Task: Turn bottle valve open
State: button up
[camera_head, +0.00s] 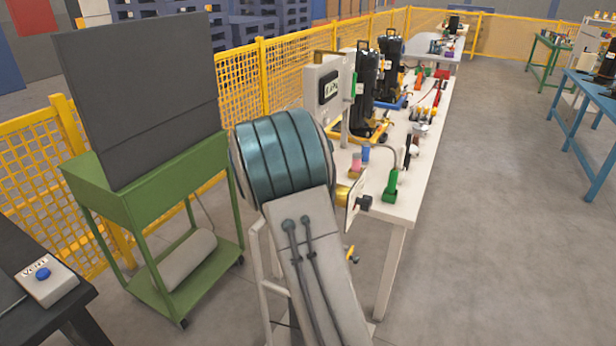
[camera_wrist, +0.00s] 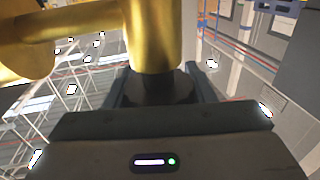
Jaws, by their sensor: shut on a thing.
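In the wrist view, my gripper (camera_wrist: 158,88) has a dark finger on each side of a dark round knob. It is shut on this knob, which sits directly against the gold bottle valve (camera_wrist: 155,35). A thick gold branch of the valve runs to the left. The fingers' contact with the knob is partly hidden by the gripper's dark body. In the head view, a small gold part (camera_head: 342,193) shows beside a pale plate (camera_head: 355,198), just right of a teal banded drum shape. My gripper cannot be made out there.
A long white bench (camera_head: 425,165) with black cylinders (camera_head: 364,85), a gauge box (camera_head: 330,88) and small parts runs back on the right. A green cart (camera_head: 125,205) with a dark panel (camera_head: 140,90) stands left. A vent button box (camera_head: 45,278) sits front left.

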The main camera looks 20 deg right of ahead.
jog(key=n+t+y+b, duration=0.1)
jog(key=b, duration=0.1)
jog(key=n+t+y+b, duration=0.1)
jog(key=b, duration=0.1)
jog(key=shift+f+y, duration=0.4)
jog(key=n+y+b, duration=0.1)
jog(key=y+b, duration=0.1)
jog(key=n+t+y+b, duration=0.1)
jog(key=b, duration=0.2)
jog(key=shift+w+a+r+n+t+y+b, duration=0.1)
jog(key=shift+a+r+n+t+y+b, duration=0.1)
jog(key=shift+n+t+y+b, duration=0.15)
jog(key=shift+a+r+n+y+b, duration=0.1)
jog(key=shift+a+n+y+b, duration=0.05)
jog(key=shift+n+y+b, duration=0.65)
jog(key=shift+w+a+r+n+t+y+b, duration=0.15)
jog(key=shift+n+t+y+b, duration=0.25)
jog(key=shift+y, duration=0.55)
jog(key=o, duration=1)
jog(key=shift+r+m+g+h+p, duration=0.1)
jog(key=shift+m+g+h+p, duration=0.15)
jog(key=shift+m+h+p, duration=0.45)
jog(key=shift+h+p, duration=0.6)
jog(key=shift+p, duration=0.1)
